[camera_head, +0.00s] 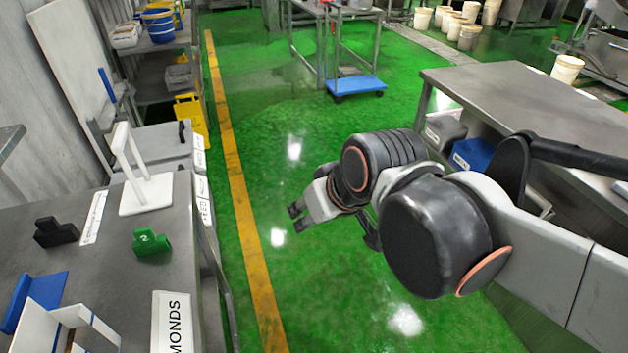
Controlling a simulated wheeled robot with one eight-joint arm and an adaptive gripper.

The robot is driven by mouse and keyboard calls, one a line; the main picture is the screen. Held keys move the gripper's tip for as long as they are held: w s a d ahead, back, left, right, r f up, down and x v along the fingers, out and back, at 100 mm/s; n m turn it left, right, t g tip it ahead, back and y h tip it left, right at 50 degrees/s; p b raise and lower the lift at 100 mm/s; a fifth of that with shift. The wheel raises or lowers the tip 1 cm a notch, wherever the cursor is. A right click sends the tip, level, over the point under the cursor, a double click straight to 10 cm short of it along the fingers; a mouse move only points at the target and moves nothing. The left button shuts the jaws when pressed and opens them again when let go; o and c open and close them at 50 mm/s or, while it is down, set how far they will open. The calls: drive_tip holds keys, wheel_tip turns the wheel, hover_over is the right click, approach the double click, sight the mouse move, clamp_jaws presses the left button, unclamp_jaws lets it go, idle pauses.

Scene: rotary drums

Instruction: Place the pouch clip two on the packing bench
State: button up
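A green clip (152,241) marked with a white 2 stands on the steel bench (135,285) at the left. It lies near that bench's right edge, and nothing touches it from above. My gripper (299,216) is over the green floor in the middle, to the right of the clip and well apart from it. Its dark fingertips point left, and I see nothing held in them. My arm hides part of the gripper, so its opening is unclear. Another steel bench (520,95) stands at the right; no sign shows which bench is the packing bench.
A black clip-shaped block (56,232), a white stand (146,193) and a blue-and-white holder (55,315) share the left bench. A blue bin (472,154) sits under the right bench. A blue-decked cart (356,85) stands at the back. Open floor lies between the benches.

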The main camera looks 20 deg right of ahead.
drive_tip(key=shift+s+d+m+t+h, duration=0.3)
drive_tip(key=shift+s+d+m+h, duration=0.25)
drive_tip(key=shift+s+d, duration=0.7)
drive_tip(key=shift+a, duration=0.15)
drive_tip(key=shift+c, duration=0.7)
